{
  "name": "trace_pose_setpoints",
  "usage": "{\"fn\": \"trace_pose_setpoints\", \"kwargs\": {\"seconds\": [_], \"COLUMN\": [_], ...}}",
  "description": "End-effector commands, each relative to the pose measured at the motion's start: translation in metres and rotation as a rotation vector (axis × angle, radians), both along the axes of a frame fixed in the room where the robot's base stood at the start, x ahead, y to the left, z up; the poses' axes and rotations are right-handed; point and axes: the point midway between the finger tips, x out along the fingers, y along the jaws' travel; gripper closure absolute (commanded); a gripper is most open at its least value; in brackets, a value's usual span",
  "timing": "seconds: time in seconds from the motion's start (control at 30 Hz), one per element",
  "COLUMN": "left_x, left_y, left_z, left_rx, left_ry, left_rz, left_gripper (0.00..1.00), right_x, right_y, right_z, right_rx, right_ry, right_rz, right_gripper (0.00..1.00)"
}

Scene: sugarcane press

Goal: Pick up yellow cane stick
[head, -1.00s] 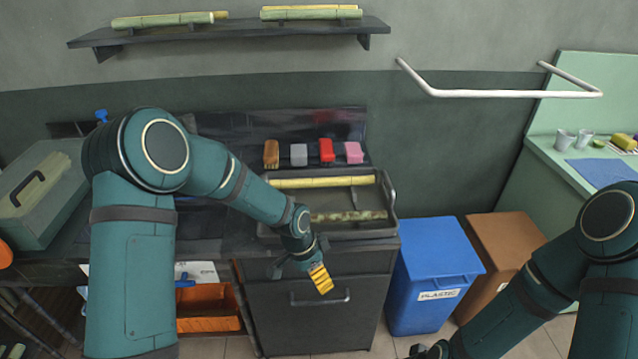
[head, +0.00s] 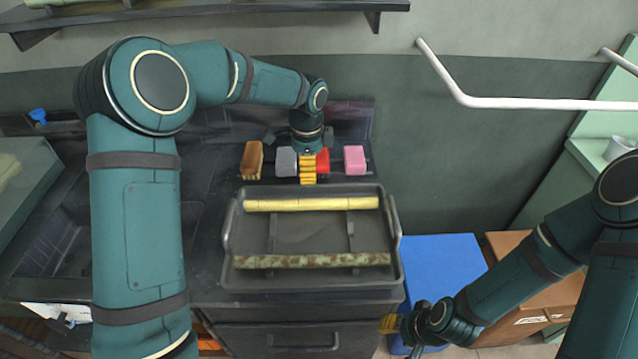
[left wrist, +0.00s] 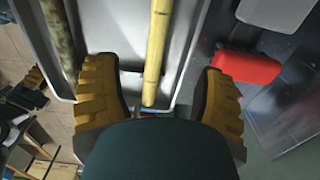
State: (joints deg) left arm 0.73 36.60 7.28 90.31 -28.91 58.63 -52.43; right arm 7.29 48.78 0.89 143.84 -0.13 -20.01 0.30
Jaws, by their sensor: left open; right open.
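The yellow cane stick (head: 310,204) lies across the far side of a dark grey tray (head: 310,232) on the counter. A mottled green-brown cane stick (head: 310,261) lies in the tray's near side. My left gripper (head: 308,176) points down just behind the tray's far rim. In the left wrist view the left gripper (left wrist: 165,100) is open and empty, with the yellow cane stick (left wrist: 157,50) running between and beyond its spread yellow fingers. My right gripper (head: 386,325) is low at the right, beside the counter's front; its fingers are partly hidden.
A brown brush (head: 252,160), a grey block (head: 286,161), a red block (head: 323,161) and a pink block (head: 355,160) stand behind the tray, close to my left gripper. A blue bin (head: 440,262) and a brown box (head: 510,245) stand right of the counter.

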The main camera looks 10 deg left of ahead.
Motion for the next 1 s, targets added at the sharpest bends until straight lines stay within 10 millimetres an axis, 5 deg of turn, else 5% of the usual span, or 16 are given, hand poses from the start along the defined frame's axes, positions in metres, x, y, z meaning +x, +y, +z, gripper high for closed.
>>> {"fn": "trace_pose_setpoints", "kwargs": {"seconds": [0.17,0.6,1.0], "left_x": [0.0,-0.001,-0.006], "left_y": [0.0,0.0,-0.004], "left_z": [-0.006,-0.079,-0.108], "left_rx": [0.0,-0.001,-0.001], "left_ry": [0.001,0.003,0.002], "left_rz": [0.001,0.002,0.0], "left_gripper": [0.3,0.3,0.3], "right_x": [-0.001,0.002,0.004], "right_y": [0.0,-0.001,-0.001], "right_z": [-0.001,-0.016,-0.025], "right_rx": [0.0,-0.002,-0.002], "right_ry": [0.001,-0.006,-0.01], "right_rz": [0.0,-0.001,-0.002], "right_gripper": [0.53,0.53,0.53]}}
